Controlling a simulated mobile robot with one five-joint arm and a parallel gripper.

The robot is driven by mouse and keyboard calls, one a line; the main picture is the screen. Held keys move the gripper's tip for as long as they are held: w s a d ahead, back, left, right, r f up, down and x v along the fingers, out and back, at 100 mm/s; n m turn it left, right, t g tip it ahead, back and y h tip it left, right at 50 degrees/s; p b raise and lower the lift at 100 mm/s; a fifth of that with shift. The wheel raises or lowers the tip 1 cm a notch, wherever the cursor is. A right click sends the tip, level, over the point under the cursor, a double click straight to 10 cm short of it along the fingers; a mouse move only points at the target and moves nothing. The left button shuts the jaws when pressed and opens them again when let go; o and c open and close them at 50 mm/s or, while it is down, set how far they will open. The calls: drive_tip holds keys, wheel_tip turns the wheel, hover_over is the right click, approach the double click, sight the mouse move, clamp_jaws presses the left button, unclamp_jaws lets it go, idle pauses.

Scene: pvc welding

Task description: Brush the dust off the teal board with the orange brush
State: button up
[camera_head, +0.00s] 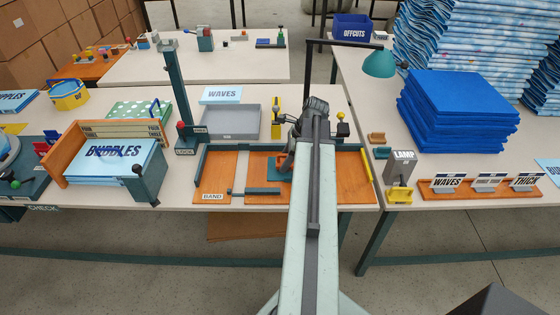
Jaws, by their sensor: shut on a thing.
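My gripper (286,166) points down over the wooden fixture labelled BAND, partly hidden by my own arm. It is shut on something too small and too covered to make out. A small flat teal piece (272,175) shows beside and under the gripper, on the fixture's orange-brown base. I cannot tell whether this piece is the teal board, or whether the gripper touches it. No orange brush can be made out clearly. Dust is too fine to see at this size.
The BAND fixture (214,180) has raised teal rails. A teal post (175,85) stands at its left and a grey tray (233,134) behind it. A lamp (380,64) overhangs the right side. Blue stacked sheets (455,100) and a labelled rack (480,193) stand further right.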

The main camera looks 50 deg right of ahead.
sight(278, 157)
drive_tip(key=shift+s+d+f, duration=0.1)
drive_tip(key=shift+s+d, duration=0.95)
drive_tip(key=shift+s, duration=0.25)
drive_tip(key=shift+s+d, duration=1.2)
drive_tip(key=shift+s, duration=0.05)
drive_tip(key=shift+s+a, duration=0.15)
drive_tip(key=shift+a, duration=0.15)
drive_tip(key=shift+w+a, duration=1.65)
drive_tip(key=shift+w, duration=0.25)
drive_tip(key=shift+w+a, duration=1.65)
drive_tip(key=shift+w, duration=0.2)
drive_tip(key=shift+d, duration=0.1)
drive_tip(key=shift+s+d+f+b, duration=0.1)
drive_tip(key=shift+s+d+b, duration=0.2)
drive_tip(key=shift+s+d, duration=1.95)
drive_tip(key=shift+s, duration=0.25)
drive_tip(key=shift+s+d, duration=1.05)
drive_tip(key=shift+s, duration=0.25)
